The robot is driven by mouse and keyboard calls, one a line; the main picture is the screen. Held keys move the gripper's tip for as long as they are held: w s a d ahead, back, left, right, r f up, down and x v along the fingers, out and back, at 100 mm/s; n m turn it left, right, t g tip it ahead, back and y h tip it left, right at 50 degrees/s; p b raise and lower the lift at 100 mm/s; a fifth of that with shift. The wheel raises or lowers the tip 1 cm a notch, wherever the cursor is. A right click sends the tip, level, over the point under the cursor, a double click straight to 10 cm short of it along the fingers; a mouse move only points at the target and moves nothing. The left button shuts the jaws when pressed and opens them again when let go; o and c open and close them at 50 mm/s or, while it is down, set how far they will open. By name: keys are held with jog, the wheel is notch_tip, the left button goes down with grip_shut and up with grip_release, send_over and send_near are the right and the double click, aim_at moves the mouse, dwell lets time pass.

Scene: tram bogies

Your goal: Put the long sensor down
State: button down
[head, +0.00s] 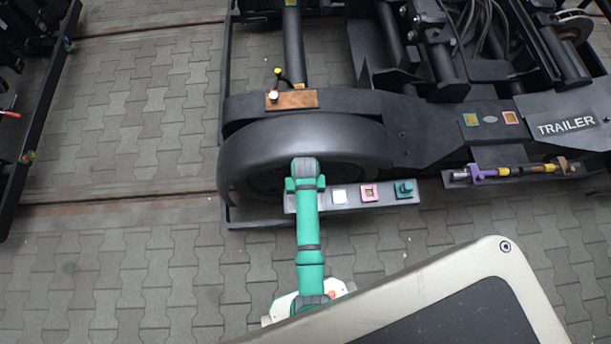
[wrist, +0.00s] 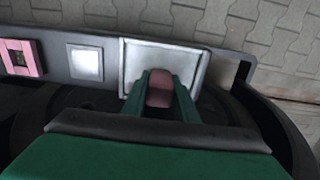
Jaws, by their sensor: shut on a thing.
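My green gripper (head: 303,186) is over the left end of a narrow grey ledge (head: 320,208) beside the black wheel cover. In the wrist view my gripper (wrist: 160,88) is shut on a dull pink, rounded thing, which I take to be the long sensor (wrist: 159,94). Only its top shows between the fingers. Behind the fingertips is a silver square tray with a raised rim (wrist: 166,43). I cannot tell whether the sensor touches it. My arm hides the sensor in the head view.
Along the ledge are a white square (head: 339,195), a pink square frame (head: 369,192) and a teal part (head: 403,189). A brown plate (head: 292,99) lies on the wheel cover (head: 300,140). A purple and yellow rod (head: 515,171) lies on a bracket at right. Paving in front is clear.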

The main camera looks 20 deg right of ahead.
jog(key=shift+f, duration=0.3)
jog(key=c, duration=1.4)
grip_release()
jog(key=shift+r, duration=0.1)
notch_tip(320, 180, up, 12)
jog(key=shift+r, duration=0.1)
jog(key=s+a+f+n+t+h, duration=0.1)
jog(key=s+a+f+n+t, duration=0.1)
jog(key=s+a+t, duration=0.6)
jog(key=s+a+r+t, duration=0.1)
jog(key=s+r, duration=0.3)
jog(key=r, duration=0.4)
jog(key=s+a+r+t, duration=0.2)
jog(key=s+r+t, duration=0.2)
jog(key=r, duration=0.4)
jog(key=s+a+r+n+t+y, duration=0.1)
jog(key=s+r, duration=0.3)
jog(key=r, duration=0.4)
jog(key=shift+s+a+t, duration=0.25)
jog(key=shift+t, duration=0.45)
